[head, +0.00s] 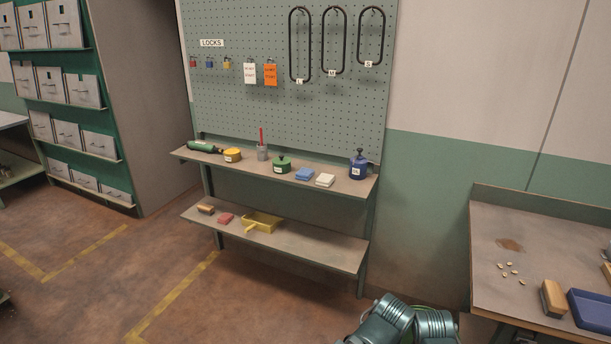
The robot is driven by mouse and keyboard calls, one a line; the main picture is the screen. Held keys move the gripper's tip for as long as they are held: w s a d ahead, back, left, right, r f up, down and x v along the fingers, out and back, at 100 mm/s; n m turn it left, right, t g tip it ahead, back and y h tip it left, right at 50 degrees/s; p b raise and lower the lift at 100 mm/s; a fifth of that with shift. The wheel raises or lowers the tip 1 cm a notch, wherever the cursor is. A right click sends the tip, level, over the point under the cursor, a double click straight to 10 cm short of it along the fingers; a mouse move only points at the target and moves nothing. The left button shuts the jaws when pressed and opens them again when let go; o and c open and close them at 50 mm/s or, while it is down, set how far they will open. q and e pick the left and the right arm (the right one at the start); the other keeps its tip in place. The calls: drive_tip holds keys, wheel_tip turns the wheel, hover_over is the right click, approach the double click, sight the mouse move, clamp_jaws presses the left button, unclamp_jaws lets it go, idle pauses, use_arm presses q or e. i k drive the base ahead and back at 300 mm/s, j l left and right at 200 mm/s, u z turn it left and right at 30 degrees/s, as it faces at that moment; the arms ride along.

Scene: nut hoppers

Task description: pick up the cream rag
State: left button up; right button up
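The cream rag (325,181) lies folded on the upper shelf (333,190) of the pegboard bench, toward its right end. A folded blue rag (304,174) lies just left of it. A blue can with a dark top (358,167) stands to the right, with a gap of bare shelf between. Nothing covers the cream rag. Neither of my grippers shows in the head view; only parts of my own arm show at the bottom edge, right of the middle.
The upper shelf also holds a green tin (282,165), a yellow tin (233,155), a cup (262,152) and a green bottle (205,147). A yellow dustpan (262,222) lies on the lower shelf. A table (485,250) stands at right. Floor before the shelves is clear.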

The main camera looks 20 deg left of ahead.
sight(325, 179)
drive_tip(key=z, duration=1.35)
drive_tip(key=u, duration=2.05)
drive_tip(key=i+j+z, duration=0.15)
drive_tip(key=i, duration=0.3)
drive_tip(key=i+j+z, duration=0.15)
drive_tip(key=i, duration=0.25)
drive_tip(key=i+j+z, duration=0.15)
drive_tip(key=i, duration=0.3)
drive_tip(key=i+j+z, duration=0.15)
drive_tip(key=i, duration=0.25)
drive_tip(key=j, duration=0.05)
